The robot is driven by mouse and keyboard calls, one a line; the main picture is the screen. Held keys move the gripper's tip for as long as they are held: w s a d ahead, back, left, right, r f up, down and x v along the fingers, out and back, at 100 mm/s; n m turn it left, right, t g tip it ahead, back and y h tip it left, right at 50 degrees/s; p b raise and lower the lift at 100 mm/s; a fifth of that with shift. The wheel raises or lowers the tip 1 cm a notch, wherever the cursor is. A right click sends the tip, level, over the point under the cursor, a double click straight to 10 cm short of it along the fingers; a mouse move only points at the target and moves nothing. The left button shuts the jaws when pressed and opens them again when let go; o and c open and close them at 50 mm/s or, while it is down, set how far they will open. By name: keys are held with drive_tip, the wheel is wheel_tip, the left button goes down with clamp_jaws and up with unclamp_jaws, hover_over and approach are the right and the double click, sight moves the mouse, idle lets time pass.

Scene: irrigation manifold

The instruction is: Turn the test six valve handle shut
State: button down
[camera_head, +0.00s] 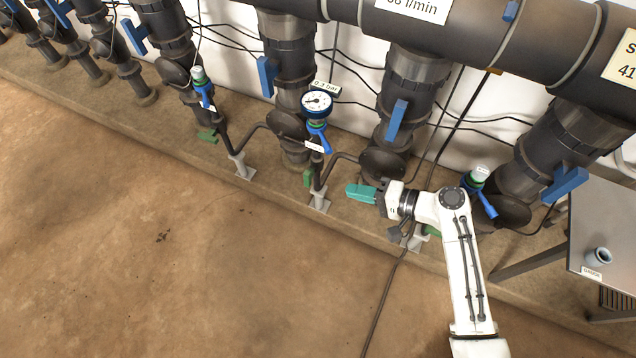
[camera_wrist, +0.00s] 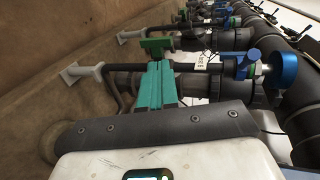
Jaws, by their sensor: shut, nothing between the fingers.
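My gripper (camera_head: 352,190) has teal fingers, shut and empty, pointing left low in front of the pipes. In the wrist view its fingers (camera_wrist: 157,68) lie together, with a green valve handle (camera_wrist: 157,45) just beyond their tips; I cannot tell whether they touch. In the head view this appears to be the green handle (camera_head: 307,178) below the round gauge, with a gap to my fingertips. Another green handle (camera_head: 208,136) is farther left, and a third (camera_head: 432,231) is partly hidden by my arm. The tags are too small to read surely, so I cannot tell which handle is test six.
The gauge (camera_head: 316,103) stands above the middle test branch. Blue handles, such as one on the pipe (camera_head: 397,121), stick out from the thick grey pipes. A table (camera_head: 604,215) with a small cup (camera_head: 598,257) stands at right. The brown floor in front is clear except for a cable.

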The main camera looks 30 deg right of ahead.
sight(309, 176)
drive_tip(key=b+x, duration=0.2)
drive_tip(key=x, duration=0.8)
drive_tip(key=shift+w+b, duration=0.15)
drive_tip(key=shift+b, duration=0.15)
drive_tip(key=shift+r+p, duration=0.35)
drive_tip(key=shift+p, duration=0.5)
drive_tip(key=shift+g+p, duration=0.3)
drive_tip(key=shift+p, duration=0.25)
drive_tip(key=shift+w+r+h+p, duration=0.15)
drive_tip(key=shift+h+p, duration=0.25)
drive_tip(key=shift+p, duration=0.65)
drive_tip(key=g+p, duration=0.1)
drive_tip(key=p, duration=0.1)
drive_tip(key=r+g+h+p, duration=0.1)
drive_tip(key=p, duration=0.2)
drive_tip(key=shift+w+a, duration=0.2)
drive_tip(key=shift+a, duration=0.05)
drive_tip(key=g+p, duration=0.1)
drive_tip(key=p, duration=0.2)
drive_tip(key=shift+w+a+h, duration=0.15)
drive_tip(key=shift+w+h, duration=0.05)
drive_tip(key=shift+h, duration=0.2)
drive_tip(key=shift+w+a, duration=0.1)
drive_tip(key=shift+w, duration=0.05)
drive_tip(key=shift+p, duration=0.3)
